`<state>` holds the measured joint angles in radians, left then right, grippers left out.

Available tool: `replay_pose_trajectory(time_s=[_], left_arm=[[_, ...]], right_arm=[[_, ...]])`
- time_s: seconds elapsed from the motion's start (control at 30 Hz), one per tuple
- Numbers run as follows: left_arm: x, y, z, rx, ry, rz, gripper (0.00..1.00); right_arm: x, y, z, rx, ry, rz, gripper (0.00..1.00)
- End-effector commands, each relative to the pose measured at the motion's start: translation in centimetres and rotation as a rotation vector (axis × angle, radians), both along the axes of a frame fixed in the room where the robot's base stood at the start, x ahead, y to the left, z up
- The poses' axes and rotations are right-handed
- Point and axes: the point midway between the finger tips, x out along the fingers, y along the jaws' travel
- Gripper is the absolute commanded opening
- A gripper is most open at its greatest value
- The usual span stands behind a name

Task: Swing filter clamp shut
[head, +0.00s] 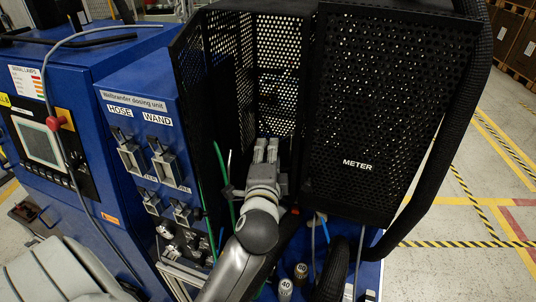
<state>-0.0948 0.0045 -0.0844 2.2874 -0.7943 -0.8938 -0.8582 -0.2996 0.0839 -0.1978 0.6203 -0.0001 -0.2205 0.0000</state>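My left gripper (266,148) reaches up and away from the camera into the black perforated enclosure (278,45). Its two fingers are side by side with a narrow dark gap between them. I cannot tell whether they hold anything. I cannot make out the filter clamp; the gripper, the arm and the dark interior may hide it. My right gripper is not in view.
A perforated door marked METER (375,125) stands right of the gripper. A blue panel with HOSE and WAND holders (145,150) stands left. Green hoses (221,170) run close to the arm. Numbered knobs (286,287) and a black hose (335,270) lie below. Open floor (475,220) is at right.

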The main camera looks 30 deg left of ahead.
Motion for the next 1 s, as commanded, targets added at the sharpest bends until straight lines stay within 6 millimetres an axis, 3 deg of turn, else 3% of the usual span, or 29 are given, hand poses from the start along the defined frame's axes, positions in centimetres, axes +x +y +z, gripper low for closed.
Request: replay_pose_trajectory(time_s=[0.27, 0.7, 1.0], left_arm=[[-0.3, -0.2, 0.0, -0.002, 0.001, 0.0, 0.35], [-5.5, -3.1, 0.3, -0.003, 0.003, 0.0, 0.35], [-6.5, -3.6, 0.6, -0.001, 0.0, 0.0, 0.35]], right_arm=[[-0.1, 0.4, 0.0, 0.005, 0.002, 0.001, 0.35], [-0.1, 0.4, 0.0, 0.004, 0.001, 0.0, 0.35], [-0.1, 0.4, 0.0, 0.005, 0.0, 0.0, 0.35]])
